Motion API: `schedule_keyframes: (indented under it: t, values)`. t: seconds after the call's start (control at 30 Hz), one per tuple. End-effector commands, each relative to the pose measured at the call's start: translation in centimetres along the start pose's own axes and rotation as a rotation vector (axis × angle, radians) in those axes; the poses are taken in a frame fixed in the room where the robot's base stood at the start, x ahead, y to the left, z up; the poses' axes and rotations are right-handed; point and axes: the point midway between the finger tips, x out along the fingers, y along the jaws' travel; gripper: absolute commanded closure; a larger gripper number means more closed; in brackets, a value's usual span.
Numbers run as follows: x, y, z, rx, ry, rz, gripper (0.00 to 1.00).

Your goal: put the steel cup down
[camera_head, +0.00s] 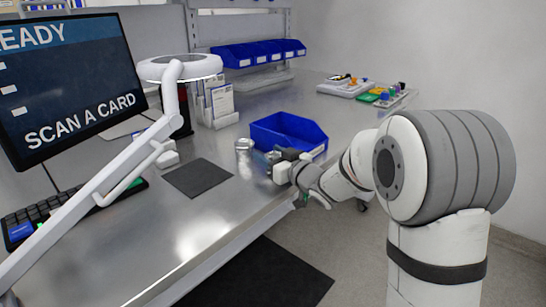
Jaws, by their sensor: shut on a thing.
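My gripper (284,160) is at the right part of the steel bench, just in front of a blue bin. It is shut on a small silvery thing that looks like the steel cup (272,156), at the left side of the fingers. The cup is small in the picture and partly hidden by the fingers. I cannot tell whether its base touches the bench. A second small, shiny, round container (244,147) stands on the bench to the left, apart from my gripper.
The blue bin (283,126) is right behind my gripper. A dark mat (197,178) lies to the left, with clear steel bench (225,212) in front. A lamp (178,68), a monitor (65,75) and a keyboard stand left. Trays with coloured items (388,96) are at back right.

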Motion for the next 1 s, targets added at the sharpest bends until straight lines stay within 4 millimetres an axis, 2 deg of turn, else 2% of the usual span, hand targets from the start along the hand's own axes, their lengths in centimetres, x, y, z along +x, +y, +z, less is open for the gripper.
schedule_keyframes:
  t: [0.23, 0.27, 0.5, 0.83, 1.0]
  values:
    - [0.0, 0.0, 0.4, 0.000, 0.000, 0.001, 0.69]
    - [0.0, 0.1, 0.2, -0.001, 0.000, 0.001, 0.43]
    - [0.0, 0.1, 0.2, -0.001, 0.000, 0.001, 0.24]
    - [-0.1, 0.1, -0.4, -0.001, 0.000, 0.002, 0.24]
    - [-3.0, 0.2, -0.2, -0.001, 0.000, 0.005, 0.24]
